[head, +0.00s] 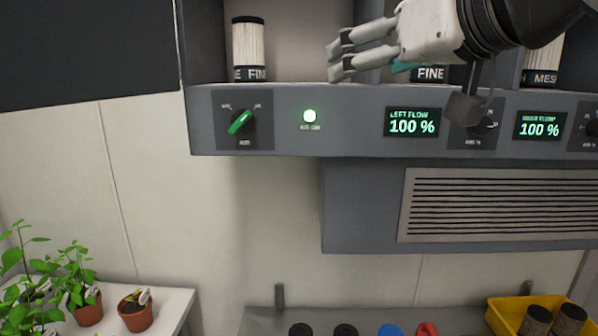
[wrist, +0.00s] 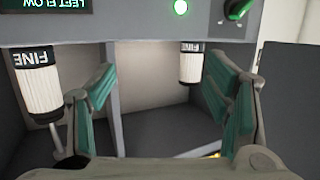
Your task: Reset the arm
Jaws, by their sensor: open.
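My gripper (head: 338,60) is in the upper right of the head view, in front of the open bay of the grey cabinet. In the wrist view my gripper (wrist: 160,100) shows its two green-padded fingers spread wide apart, with nothing between them. A filter cartridge marked FINE (head: 249,50) stands in the bay to the left of my gripper. Another FINE cartridge (head: 430,75) is partly hidden behind my gripper. In the wrist view, which looks upside down, the cartridges (wrist: 191,64) and (wrist: 38,80) hang from the top. My gripper touches neither as far as I can see.
The control panel (head: 290,140) has a green knob (head: 241,122), a lit green lamp (head: 310,116) and displays reading 100 % (head: 411,122). Below are a vent (head: 500,205), a yellow bin (head: 495,318) and potted plants (head: 135,312). The wall area left of the vent is clear.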

